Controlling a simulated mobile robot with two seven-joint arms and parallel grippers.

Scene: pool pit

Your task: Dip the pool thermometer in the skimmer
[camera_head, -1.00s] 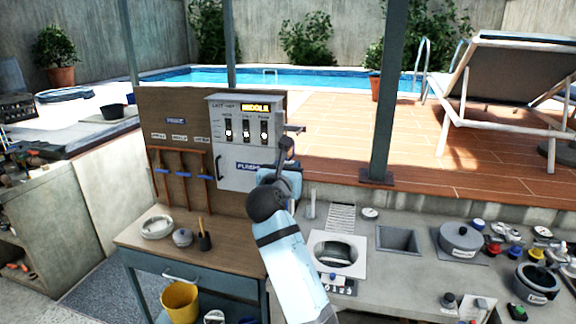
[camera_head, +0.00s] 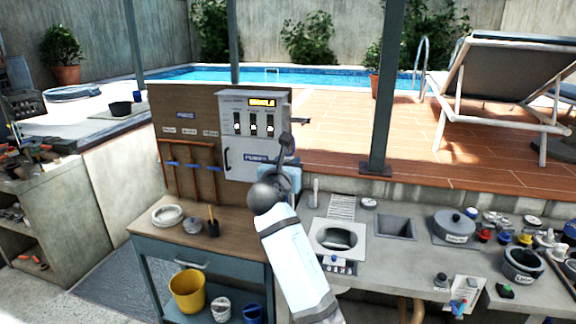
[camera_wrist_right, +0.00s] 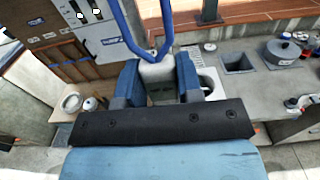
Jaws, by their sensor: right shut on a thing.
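My right gripper (camera_wrist_right: 160,85) is shut on a whitish block with a blue loop, which looks like the pool thermometer (camera_wrist_right: 155,70). The loop (camera_wrist_right: 143,38) runs up out of the wrist view. In the head view my right gripper (camera_head: 284,172) is in front of the grey control box, above the counter's left end. What it holds is hard to make out there. The skimmer looks to be the round opening in a white square frame (camera_head: 318,250), below and right of the gripper. In the wrist view its frame is partly hidden behind a finger. My left gripper is out of view.
A grey control box (camera_head: 237,165) on a brown board stands behind the gripper. A wooden-topped cart (camera_head: 150,237) with small dishes is on the left. Right of the opening are a square basin (camera_head: 396,226), a lidded pot (camera_head: 455,226) and several small parts. A post (camera_head: 385,110) rises behind.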

